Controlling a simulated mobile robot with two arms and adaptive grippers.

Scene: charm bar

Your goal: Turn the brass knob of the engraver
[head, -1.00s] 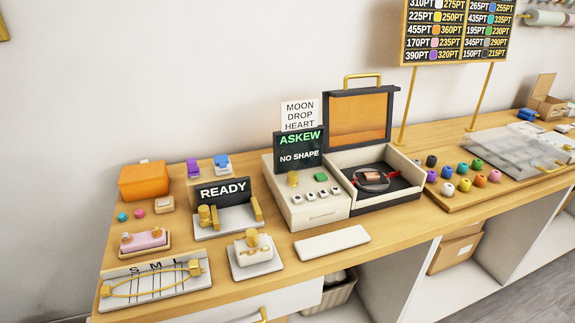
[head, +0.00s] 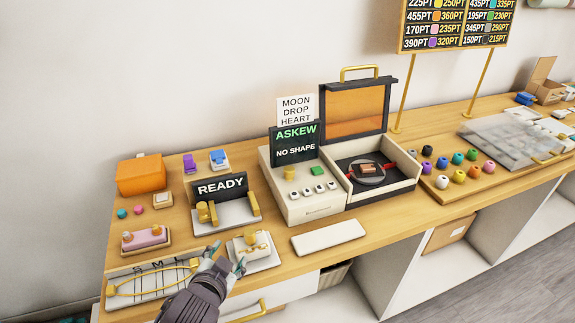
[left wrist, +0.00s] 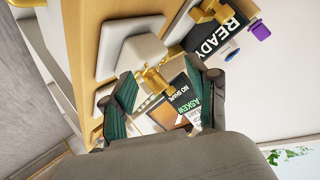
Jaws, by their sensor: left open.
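The engraver (head: 313,208) is a cream box with an open dark-framed lid (head: 354,113) with an orange window. Its brass knob (head: 290,172) stands on the top panel, left of a green button (head: 316,170) and above a row of small keys. Its screen (head: 295,145) reads ASKEW, NO SHAPE. A copper-coloured piece (head: 367,168) lies on the round plate in its bed. My left gripper (head: 226,260) is open and empty, low beside a white block with brass fittings (head: 249,243), well left of the knob. In the left wrist view, the screen (left wrist: 190,98) shows partly between the fingers (left wrist: 165,97).
A READY stand (head: 221,187) with brass posts is behind the white block. A white slab (head: 328,236) lies in front of the engraver. Several coloured beads (head: 459,158) sit on a tray at the right. A sign reading MOON DROP HEART (head: 296,109) stands behind the screen.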

